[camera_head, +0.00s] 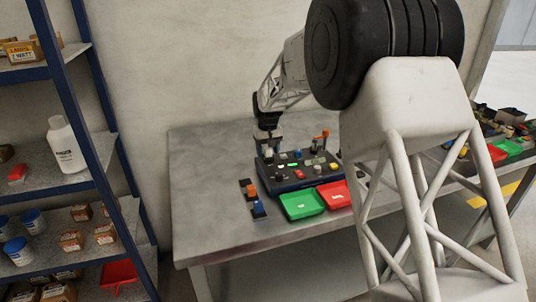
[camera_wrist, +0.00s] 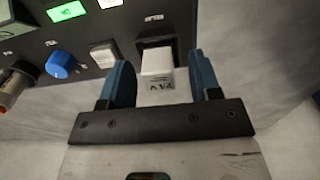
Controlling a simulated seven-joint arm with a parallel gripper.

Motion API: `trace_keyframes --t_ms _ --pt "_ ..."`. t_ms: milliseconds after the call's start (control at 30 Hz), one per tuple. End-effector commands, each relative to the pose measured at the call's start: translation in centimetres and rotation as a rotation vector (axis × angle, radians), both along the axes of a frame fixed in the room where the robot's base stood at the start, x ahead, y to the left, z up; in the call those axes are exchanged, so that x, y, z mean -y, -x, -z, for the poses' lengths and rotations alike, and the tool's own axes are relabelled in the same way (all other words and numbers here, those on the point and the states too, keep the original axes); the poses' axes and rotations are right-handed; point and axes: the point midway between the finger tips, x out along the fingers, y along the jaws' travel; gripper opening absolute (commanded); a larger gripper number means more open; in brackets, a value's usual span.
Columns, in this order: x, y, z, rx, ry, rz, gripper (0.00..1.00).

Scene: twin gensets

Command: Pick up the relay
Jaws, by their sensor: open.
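The relay (camera_wrist: 157,62) is a small pale block with dark marking, seated in a dark socket on the panel in the wrist view. My gripper (camera_wrist: 160,78) is open, with one blue finger on each side of the relay. Gaps show between the fingers and the relay, so it does not look clamped. In the head view my gripper (camera_head: 268,146) is at the back left corner of the dark control panel (camera_head: 291,184). I cannot make out the relay there; the gripper seems to hide it.
A green tray (camera_head: 303,205) and red tray (camera_head: 336,194) sit in front. The table's left part (camera_head: 205,180) is clear.

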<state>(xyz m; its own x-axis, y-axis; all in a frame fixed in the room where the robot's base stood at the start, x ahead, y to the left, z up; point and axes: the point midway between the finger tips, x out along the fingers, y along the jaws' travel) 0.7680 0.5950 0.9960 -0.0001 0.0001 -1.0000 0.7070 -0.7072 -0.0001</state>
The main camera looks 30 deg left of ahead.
Motion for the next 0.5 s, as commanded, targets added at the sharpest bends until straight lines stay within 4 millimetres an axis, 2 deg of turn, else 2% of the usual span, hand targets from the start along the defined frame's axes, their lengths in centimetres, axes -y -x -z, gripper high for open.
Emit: trace_keyframes --t_ms 400,500 --pt "0.01 0.01 -0.02 0.000 0.000 0.000 0.57" --pt "0.00 0.00 -0.02 0.000 0.000 0.000 0.42"
